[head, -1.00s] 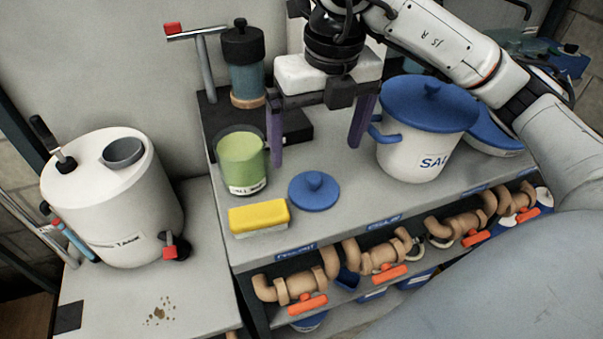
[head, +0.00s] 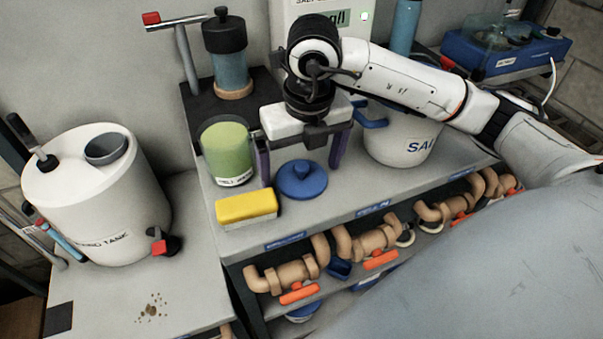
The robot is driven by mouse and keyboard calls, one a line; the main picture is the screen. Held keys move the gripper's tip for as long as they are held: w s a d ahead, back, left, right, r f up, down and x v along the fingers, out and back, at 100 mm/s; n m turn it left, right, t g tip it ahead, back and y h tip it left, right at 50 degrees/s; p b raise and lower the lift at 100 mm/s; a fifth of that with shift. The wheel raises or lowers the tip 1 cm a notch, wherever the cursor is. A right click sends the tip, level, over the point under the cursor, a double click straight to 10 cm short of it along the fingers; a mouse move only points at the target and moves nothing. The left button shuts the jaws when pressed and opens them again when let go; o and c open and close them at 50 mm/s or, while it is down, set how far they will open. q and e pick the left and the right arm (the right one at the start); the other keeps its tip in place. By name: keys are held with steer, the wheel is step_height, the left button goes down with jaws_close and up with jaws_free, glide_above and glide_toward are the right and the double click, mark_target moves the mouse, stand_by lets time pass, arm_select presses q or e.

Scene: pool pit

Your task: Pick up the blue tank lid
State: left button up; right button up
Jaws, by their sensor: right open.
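The blue tank lid (head: 302,182), a small round disc with a knob on top, lies flat on the grey bench top. My right gripper (head: 301,174) is open above and just behind it, with its two purple fingers pointing down. In the picture the fingers stand to the left and right of the lid's knob. The gap between fingers and lid is hard to judge, and nothing is held. The white tank (head: 98,200) stands at the left with a grey funnel-like opening on top. My left gripper is not in view.
A yellow sponge (head: 247,207) lies left of the lid. A green beaker (head: 227,152) stands behind the sponge. A white salt pot (head: 400,140) is at the right, partly behind my arm. Pipe valves (head: 370,243) sit on the shelf below the front edge.

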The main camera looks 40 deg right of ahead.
steer(key=c, duration=1.2)
steer(key=shift+r, duration=0.1)
